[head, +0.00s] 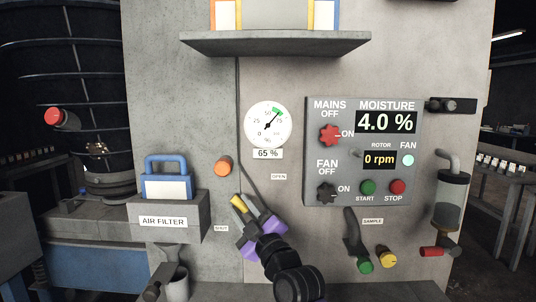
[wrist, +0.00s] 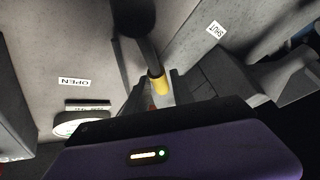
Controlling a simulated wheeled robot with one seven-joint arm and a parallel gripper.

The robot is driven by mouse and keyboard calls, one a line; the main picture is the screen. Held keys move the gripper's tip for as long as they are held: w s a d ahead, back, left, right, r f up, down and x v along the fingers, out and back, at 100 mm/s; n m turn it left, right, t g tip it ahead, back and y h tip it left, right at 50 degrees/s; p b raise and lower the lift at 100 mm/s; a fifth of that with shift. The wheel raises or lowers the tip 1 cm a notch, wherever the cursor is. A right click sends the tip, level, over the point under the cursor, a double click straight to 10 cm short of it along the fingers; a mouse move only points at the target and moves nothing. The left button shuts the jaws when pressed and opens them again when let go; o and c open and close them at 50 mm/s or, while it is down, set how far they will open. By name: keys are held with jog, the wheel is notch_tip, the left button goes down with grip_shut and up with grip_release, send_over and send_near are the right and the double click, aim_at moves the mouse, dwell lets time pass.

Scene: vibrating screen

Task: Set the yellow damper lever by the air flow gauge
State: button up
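The yellow damper lever (head: 240,204) is on the grey panel, between the OPEN label (head: 279,177) and the SHUT label (head: 221,228). My gripper (head: 250,220) is at the lever, its purple body just below and right of it. In the wrist view the lever's yellow sleeve (wrist: 158,84) lies between the dark fingers of my gripper (wrist: 158,88); whether they press on it is unclear. The air flow gauge (head: 267,124) is above, its needle pointing up-right at or near a green mark. A plate reading 65 % (head: 267,153) sits under it.
An orange knob (head: 222,165) sticks out left of the OPEN label. The AIR FILTER box (head: 163,221) juts out at left. The control box (head: 363,151) and a dark sample lever (head: 354,232) are at right. A shelf (head: 275,43) overhangs the gauge.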

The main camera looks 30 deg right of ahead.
jog(key=s+a, duration=0.1)
jog(key=s+a+p, duration=0.1)
jog(key=s, duration=0.1)
jog(key=s+a+p, duration=0.1)
jog(key=s, duration=0.1)
jog(key=shift+a, duration=0.15)
dwell(0.3)
jog(key=o, duration=0.3)
jog(key=b+v, duration=0.1)
jog(key=v, duration=0.5)
jog(key=shift+b, duration=0.3)
